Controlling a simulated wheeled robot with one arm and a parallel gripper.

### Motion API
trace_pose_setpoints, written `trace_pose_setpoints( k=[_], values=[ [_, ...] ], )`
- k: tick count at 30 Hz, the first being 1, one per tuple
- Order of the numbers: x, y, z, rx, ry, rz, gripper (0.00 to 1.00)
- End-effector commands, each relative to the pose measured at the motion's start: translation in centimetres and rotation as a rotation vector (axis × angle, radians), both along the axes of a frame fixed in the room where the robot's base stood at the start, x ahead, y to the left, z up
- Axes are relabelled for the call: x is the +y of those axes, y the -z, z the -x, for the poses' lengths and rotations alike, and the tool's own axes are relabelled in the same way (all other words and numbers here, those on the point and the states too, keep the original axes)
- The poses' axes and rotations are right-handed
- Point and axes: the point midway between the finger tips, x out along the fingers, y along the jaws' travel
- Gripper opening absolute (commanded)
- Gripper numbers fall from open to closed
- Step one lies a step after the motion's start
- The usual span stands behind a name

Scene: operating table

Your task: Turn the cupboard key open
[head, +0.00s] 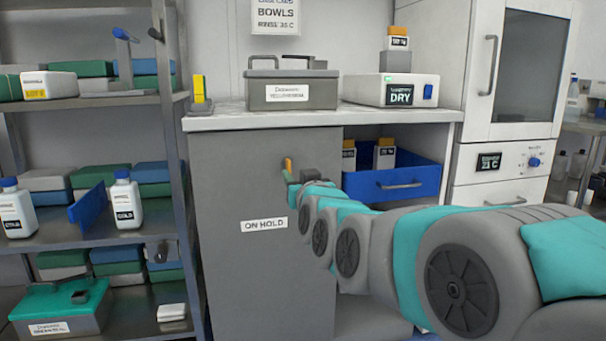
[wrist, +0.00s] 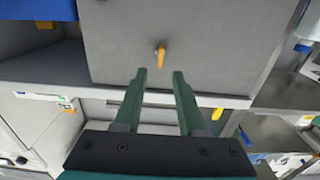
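The cupboard door (head: 240,200) is a flat grey panel that looks shut, with an "ON HOLD" label (head: 264,225). The key (head: 288,165) is small and orange-yellow and stands out from the upper right part of the door. In the wrist view the key (wrist: 161,58) points roughly up and down the picture. My gripper (wrist: 159,73) is open and empty. Its two green fingers point at the door, with the key in line with the gap between their tips. In the head view the gripper (head: 300,180) is beside the key, partly hidden by my arm.
A blue drawer (head: 395,183) sticks out right of the door, close to my arm. Above is the worktop (head: 225,120) with a grey box (head: 292,92) and a DRY unit (head: 390,90). A loaded metal shelf rack (head: 180,150) stands at the left.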

Motion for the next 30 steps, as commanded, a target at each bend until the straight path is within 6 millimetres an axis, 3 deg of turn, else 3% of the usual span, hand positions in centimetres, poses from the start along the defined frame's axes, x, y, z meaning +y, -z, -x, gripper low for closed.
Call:
trace_pose_setpoints(
  k=[7,21,30],
  values=[
    [0.4,-0.1,-1.6,0.0,0.0,-0.001,0.4],
    [2.0,0.1,-6.8,0.004,0.0,0.001,0.4],
    [2.1,0.0,-7.3,0.003,0.0,0.001,0.4]
  ],
)
